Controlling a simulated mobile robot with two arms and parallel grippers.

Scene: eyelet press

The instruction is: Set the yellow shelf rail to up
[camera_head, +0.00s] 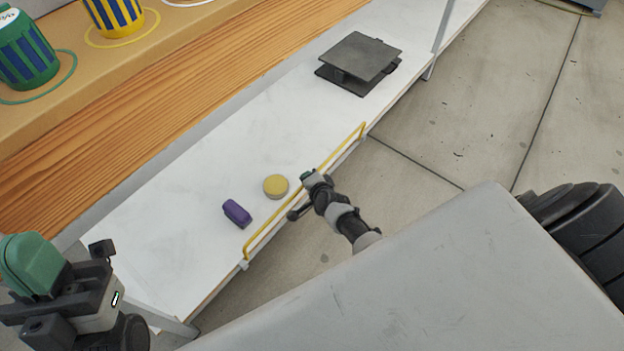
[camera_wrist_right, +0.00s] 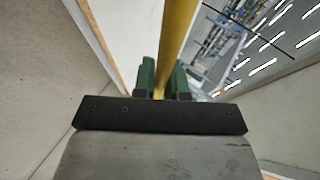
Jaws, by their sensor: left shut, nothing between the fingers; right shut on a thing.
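The yellow shelf rail (camera_head: 268,230) runs along the front edge of the white shelf (camera_head: 160,230), with short bent ends at the edge brackets. Its bar shows just above and inside the edge; I cannot tell its exact tilt. My right gripper (camera_head: 306,176) is shut on the rail near its middle. In the right wrist view the yellow bar (camera_wrist_right: 177,40) passes between the green fingers of the right gripper (camera_wrist_right: 162,80). My left gripper (camera_head: 30,264), with green fingers, is shut and empty at the lower left, away from the rail.
A purple block (camera_head: 237,213) and a round yellow-topped tin (camera_head: 276,186) lie on the shelf just behind the rail. A dark grey plate-like press (camera_head: 360,57) stands farther back. Green (camera_head: 27,55) and yellow (camera_head: 115,14) striped cups stand on the wooden ledge.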

